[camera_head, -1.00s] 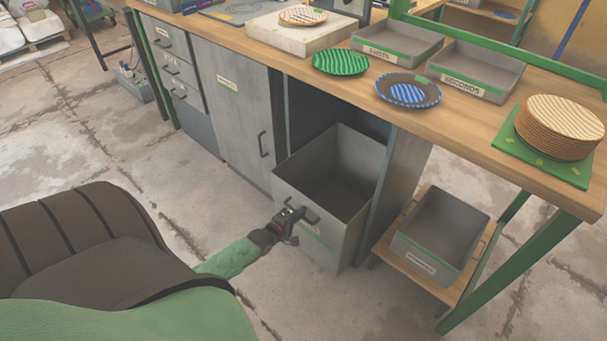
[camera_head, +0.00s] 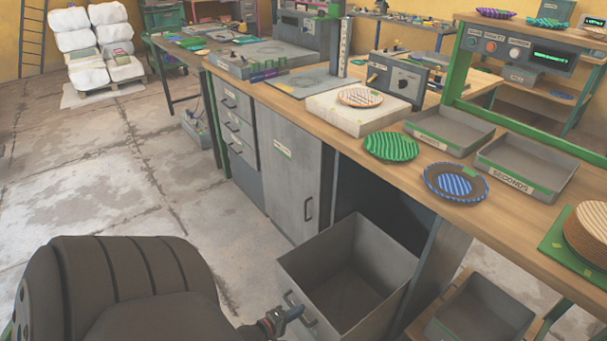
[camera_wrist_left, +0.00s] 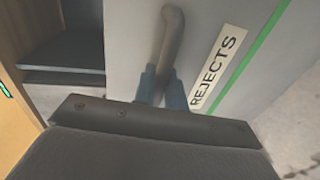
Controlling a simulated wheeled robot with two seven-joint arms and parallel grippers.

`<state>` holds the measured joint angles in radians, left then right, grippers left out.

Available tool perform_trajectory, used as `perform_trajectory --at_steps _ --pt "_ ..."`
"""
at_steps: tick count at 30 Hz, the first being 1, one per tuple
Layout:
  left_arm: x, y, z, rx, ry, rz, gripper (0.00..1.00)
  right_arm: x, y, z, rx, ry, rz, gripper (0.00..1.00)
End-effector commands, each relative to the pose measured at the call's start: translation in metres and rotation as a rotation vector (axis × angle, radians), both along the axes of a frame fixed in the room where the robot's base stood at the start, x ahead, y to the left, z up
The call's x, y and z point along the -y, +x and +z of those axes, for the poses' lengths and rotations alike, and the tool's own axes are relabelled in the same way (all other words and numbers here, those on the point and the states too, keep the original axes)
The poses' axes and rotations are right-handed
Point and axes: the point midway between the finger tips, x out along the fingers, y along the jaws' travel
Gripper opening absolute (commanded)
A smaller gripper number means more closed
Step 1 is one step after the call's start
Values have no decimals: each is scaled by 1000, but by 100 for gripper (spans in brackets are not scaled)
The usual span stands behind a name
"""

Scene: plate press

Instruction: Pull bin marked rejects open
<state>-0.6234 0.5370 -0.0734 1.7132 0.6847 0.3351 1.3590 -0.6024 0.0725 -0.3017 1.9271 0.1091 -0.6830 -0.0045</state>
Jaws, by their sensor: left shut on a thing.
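The rejects bin (camera_head: 330,262) is a grey, empty, open-topped box standing out from the front of the workbench. In the left wrist view its front (camera_wrist_left: 262,25) carries a white label reading REJECTS (camera_wrist_left: 218,62) and a green stripe. Its bar handle (camera_wrist_left: 172,40) runs up from between the fingers of my left gripper (camera_wrist_left: 162,90). In the head view the left gripper (camera_head: 283,318) is at the handle on the bin's front, near the bottom edge of the picture. It is shut on the handle. My right gripper is not in view.
The dark cavity (camera_head: 378,205) behind the bin is open under the workbench (camera_head: 330,130). A closed cabinet door (camera_head: 288,175) is left of it. Another grey bin (camera_head: 480,310) sits on a low shelf to the right. Plates and trays stand on the bench.

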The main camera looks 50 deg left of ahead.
Motion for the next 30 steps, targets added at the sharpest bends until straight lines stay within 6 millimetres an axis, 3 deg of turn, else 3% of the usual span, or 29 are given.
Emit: perform_trajectory --at_steps 11,12,21,30 --pt "0 -2 -1 -1 0 0 0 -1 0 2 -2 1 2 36" --pt "0 -2 -1 -1 0 0 17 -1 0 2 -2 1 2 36" --pt "0 -3 0 -1 0 0 17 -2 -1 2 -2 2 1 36" --pt "-3 -33 5 -2 1 0 17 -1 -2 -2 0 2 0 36"
